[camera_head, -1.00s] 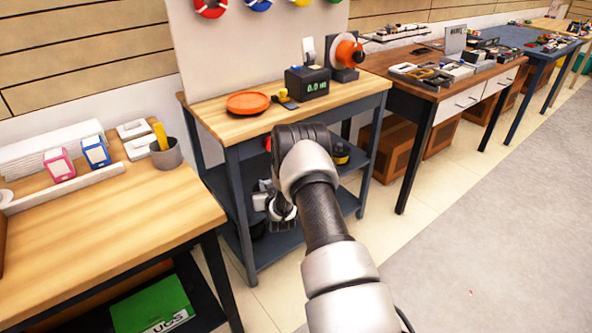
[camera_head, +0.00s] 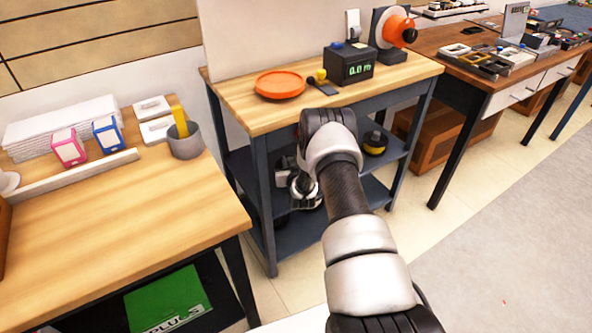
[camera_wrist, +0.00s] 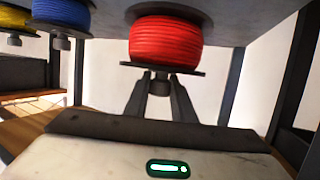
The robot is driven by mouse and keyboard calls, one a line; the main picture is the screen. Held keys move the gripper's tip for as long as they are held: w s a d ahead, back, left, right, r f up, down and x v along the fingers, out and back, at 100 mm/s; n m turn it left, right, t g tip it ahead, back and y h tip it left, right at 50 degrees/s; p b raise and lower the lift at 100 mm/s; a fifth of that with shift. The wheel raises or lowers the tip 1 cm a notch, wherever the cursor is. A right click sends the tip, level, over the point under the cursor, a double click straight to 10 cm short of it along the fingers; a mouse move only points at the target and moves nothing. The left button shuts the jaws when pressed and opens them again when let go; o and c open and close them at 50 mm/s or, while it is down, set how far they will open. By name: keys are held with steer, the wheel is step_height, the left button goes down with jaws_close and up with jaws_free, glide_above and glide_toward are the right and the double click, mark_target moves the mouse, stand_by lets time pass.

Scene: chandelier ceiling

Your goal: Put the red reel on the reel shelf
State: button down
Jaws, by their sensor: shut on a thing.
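The red reel (camera_wrist: 166,40) is upright in the wrist view, between dark flanges, close under a grey board (camera_wrist: 235,18). I cannot tell whether it touches the board. The two fingers of my gripper (camera_wrist: 160,86) are shut on the small dark knob below its lower flange. A blue reel (camera_wrist: 62,12) and a yellow reel (camera_wrist: 16,18), with similar knobs, are to its left under the same board.
The workbench top holds an orange dish (camera_head: 280,84), a black display box (camera_head: 350,64) and an orange spool device (camera_head: 394,30). A wooden table (camera_head: 100,225) stands left, with a grey cup (camera_head: 186,143). Dark posts (camera_wrist: 232,85) frame the reel's right side. Open floor lies right.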

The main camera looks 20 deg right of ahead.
steer(key=shift+w+f+b, duration=0.1)
steer(key=shift+f+b, duration=0.5)
steer(key=shift+f, duration=1.55)
steer(key=shift+f, duration=0.1)
steer(key=c, duration=1.5)
jaws_free()
steer(key=shift+f, duration=0.15)
steer(key=shift+s+r, duration=0.3)
steer(key=shift+r, duration=0.05)
steer(key=p+v, duration=0.3)
steer(key=v, duration=0.8)
steer(key=shift+s+a+p, duration=0.1)
steer(key=shift+s+p, duration=0.15)
steer(key=shift+p, duration=0.05)
